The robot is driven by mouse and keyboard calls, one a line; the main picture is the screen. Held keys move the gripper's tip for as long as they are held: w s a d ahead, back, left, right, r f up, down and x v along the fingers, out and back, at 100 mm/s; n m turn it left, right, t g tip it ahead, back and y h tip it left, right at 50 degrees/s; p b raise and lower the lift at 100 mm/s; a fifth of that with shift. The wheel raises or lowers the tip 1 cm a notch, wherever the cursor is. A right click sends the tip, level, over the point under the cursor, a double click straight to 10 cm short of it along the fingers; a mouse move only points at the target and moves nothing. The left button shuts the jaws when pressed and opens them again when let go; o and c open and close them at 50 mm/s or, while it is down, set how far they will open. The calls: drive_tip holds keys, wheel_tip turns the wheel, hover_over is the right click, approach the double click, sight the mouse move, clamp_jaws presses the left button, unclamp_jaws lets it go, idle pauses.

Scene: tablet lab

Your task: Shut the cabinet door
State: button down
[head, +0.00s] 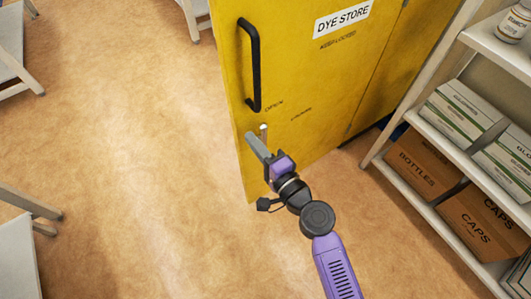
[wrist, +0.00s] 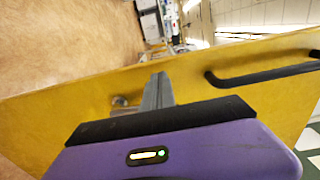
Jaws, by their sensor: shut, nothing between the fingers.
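The yellow cabinet door (head: 300,80) carries a "DYE STORE" label, a long black handle (head: 252,65) and small lettering that includes "OPEN". Its free edge is at the left, with bare floor beyond it. No cabinet interior shows, and I cannot tell how far the door stands open. My gripper (head: 257,146) is shut and empty, in front of the door's lower left part beside a small metal knob (head: 263,131). In the wrist view the shut fingers (wrist: 158,92) lie against the yellow door (wrist: 80,105) in the picture, near the knob (wrist: 121,101); contact is unclear. The handle (wrist: 260,76) is to their right.
A shelf unit (head: 445,150) with cartons (head: 468,125), brown boxes (head: 455,190) and a white bottle (head: 512,24) stands close on the right. White stools (head: 15,70) stand at the left. The floor (head: 130,150) between is clear.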

sight(241, 127)
drive_tip(key=shift+x, duration=1.5)
